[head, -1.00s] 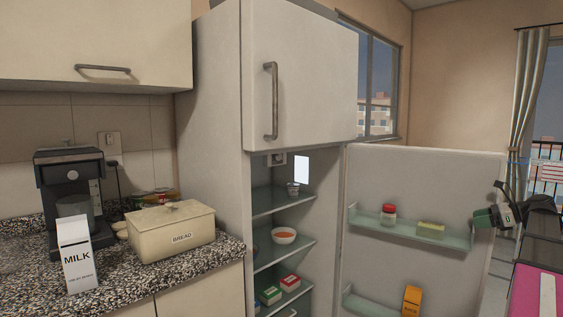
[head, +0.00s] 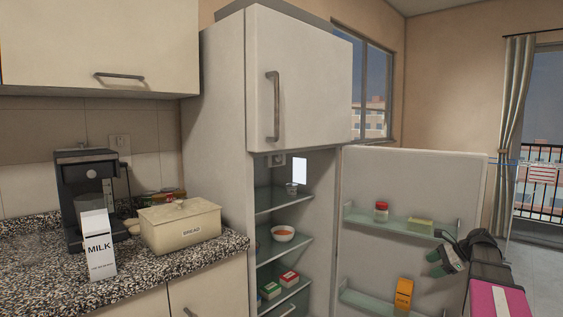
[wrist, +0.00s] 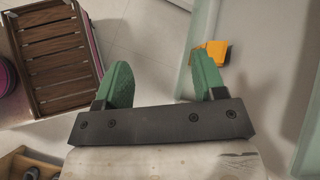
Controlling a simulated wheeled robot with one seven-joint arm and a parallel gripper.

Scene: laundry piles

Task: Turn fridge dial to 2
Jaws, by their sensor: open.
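The fridge (head: 219,130) stands with its lower door (head: 414,180) swung open to the right. A small dial unit (head: 276,159) sits at the top of the open compartment, left of a bright white panel (head: 300,170). The dial's setting is too small to read. My gripper (head: 440,262) is in front of the open door's inner side, to the right of and lower than the dial, well apart from it. In the wrist view its green fingers (wrist: 162,74) are spread and empty, over the floor.
Glass shelves hold a bowl (head: 283,233) and small boxes (head: 289,278). Door shelves hold a red-lidded jar (head: 381,212) and an orange carton (head: 404,293). A milk carton (head: 98,246) and bread box (head: 180,225) stand on the counter. The wrist view shows a wooden crate (wrist: 50,55).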

